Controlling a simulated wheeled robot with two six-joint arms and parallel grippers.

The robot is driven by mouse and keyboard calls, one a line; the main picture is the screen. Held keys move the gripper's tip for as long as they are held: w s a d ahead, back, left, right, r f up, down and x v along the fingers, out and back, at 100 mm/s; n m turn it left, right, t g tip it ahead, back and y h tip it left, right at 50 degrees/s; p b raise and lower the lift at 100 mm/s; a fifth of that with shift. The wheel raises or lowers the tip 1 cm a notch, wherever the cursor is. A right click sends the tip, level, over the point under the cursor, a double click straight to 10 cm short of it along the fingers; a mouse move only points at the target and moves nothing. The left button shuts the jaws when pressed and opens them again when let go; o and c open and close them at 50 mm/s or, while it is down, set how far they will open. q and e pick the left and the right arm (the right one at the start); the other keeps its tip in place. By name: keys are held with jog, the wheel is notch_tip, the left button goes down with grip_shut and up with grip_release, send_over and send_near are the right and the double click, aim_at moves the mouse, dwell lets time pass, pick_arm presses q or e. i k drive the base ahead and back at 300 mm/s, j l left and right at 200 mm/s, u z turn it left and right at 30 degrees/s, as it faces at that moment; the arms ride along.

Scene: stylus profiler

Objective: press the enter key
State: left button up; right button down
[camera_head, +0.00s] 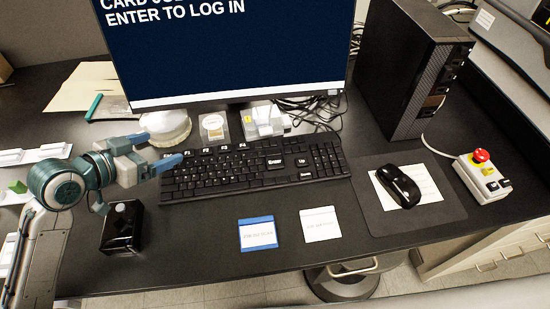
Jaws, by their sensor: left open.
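The black keyboard (225,182) lies on the dark desk below the monitor. Its enter key (275,162) is a larger key labelled "Enter", right of the middle, with an "Up" key (302,162) to its right. My left gripper (156,150) is open and empty. The monitor (230,55) shows white text ending "ENTER TO LOG IN" on dark blue. My right gripper is not in view.
A black box (122,228) stands below my left gripper. A blue-edged card (257,234) and a white card (320,224) lie in front of the keyboard. A mouse (398,186), a red-button box (482,172) and a computer tower (408,70) are at right.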

aim_at(273, 163)
jog(key=k, duration=1.5)
